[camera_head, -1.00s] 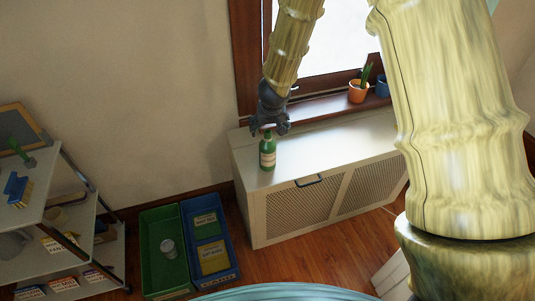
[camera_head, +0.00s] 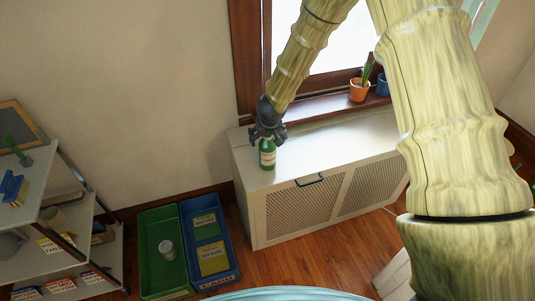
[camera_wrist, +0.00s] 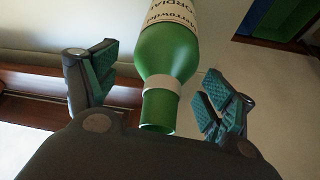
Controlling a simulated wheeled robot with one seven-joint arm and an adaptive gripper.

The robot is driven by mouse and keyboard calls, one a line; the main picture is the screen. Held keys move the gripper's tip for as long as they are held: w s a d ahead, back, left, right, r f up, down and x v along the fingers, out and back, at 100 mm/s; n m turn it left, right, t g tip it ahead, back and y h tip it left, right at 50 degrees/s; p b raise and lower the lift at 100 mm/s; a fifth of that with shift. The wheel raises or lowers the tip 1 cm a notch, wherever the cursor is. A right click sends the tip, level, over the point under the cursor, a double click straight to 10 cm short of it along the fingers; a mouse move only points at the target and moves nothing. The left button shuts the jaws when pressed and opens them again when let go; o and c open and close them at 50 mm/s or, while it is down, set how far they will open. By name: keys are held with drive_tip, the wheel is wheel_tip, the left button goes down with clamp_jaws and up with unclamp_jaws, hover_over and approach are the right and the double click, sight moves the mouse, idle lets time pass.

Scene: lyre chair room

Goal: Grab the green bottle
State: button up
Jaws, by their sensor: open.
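The green bottle (camera_head: 267,157) with a pale label stands upright on the left end of the white radiator cover (camera_head: 330,142). My gripper (camera_head: 267,134) is right above it, with its fingers down around the bottle's top. In the wrist view the bottle (camera_wrist: 167,52) shows its neck and pale collar between the two open fingers of my gripper (camera_wrist: 165,90). A gap shows between the neck and each finger. The bottle's cap area is hidden by the gripper in the head view.
A window sill behind holds an orange plant pot (camera_head: 359,91) and a blue pot (camera_head: 383,84). A green bin (camera_head: 148,243) and a blue bin (camera_head: 226,262) stand on the floor. Shelves (camera_head: 62,235) are at the left. The cover's top right of the bottle is clear.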

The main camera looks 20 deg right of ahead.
drive_tip(key=shift+w+f, duration=0.3)
drive_tip(key=shift+f, duration=0.25)
drive_tip(key=c, duration=1.3)
drive_tip(key=shift+r, duration=0.2)
